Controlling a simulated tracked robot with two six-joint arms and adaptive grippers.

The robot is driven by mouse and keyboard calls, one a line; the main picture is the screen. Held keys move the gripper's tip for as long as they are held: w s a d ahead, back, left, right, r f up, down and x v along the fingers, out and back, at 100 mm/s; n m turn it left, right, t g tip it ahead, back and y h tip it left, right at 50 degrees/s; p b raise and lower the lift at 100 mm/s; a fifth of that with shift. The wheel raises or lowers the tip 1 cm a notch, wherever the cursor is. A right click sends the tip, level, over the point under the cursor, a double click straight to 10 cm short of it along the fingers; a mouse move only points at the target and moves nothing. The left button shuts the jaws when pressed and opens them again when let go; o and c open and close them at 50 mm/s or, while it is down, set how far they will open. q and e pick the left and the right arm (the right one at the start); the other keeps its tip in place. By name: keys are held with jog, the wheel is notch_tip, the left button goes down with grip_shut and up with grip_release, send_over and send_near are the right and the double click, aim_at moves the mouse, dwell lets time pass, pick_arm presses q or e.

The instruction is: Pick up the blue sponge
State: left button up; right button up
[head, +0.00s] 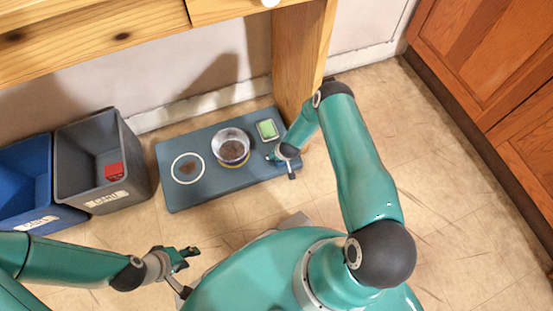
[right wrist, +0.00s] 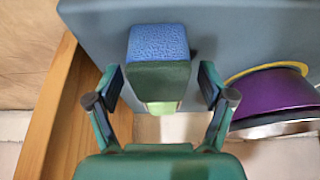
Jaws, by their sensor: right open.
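The blue sponge (right wrist: 158,43) shows in the right wrist view, with a rough blue face and a dark green side towards the camera. It lies between the two spread fingers of my right gripper (right wrist: 160,88), with a gap on each side. In the head view my right gripper (head: 283,158) is low over the right end of the grey-blue mat (head: 215,188); I cannot clearly make out the blue sponge there. My left gripper (head: 187,270) is open and empty, over the floor at the lower left, away from the mat.
A light green block (head: 267,129) with a pale edge lies behind my right gripper. A wooden post (head: 299,70) is close behind. Grey (head: 92,172) and blue (head: 28,172) bins stand left.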

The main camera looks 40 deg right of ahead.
jog(key=shift+w+f, duration=0.2)
jog(key=shift+f, duration=0.15)
jog(key=shift+c, duration=0.3)
jog(key=c, duration=0.7)
jog(key=shift+c, duration=0.2)
jog(key=shift+r, duration=0.15)
notch_tip(320, 180, up, 20)
jog(key=p, duration=0.7)
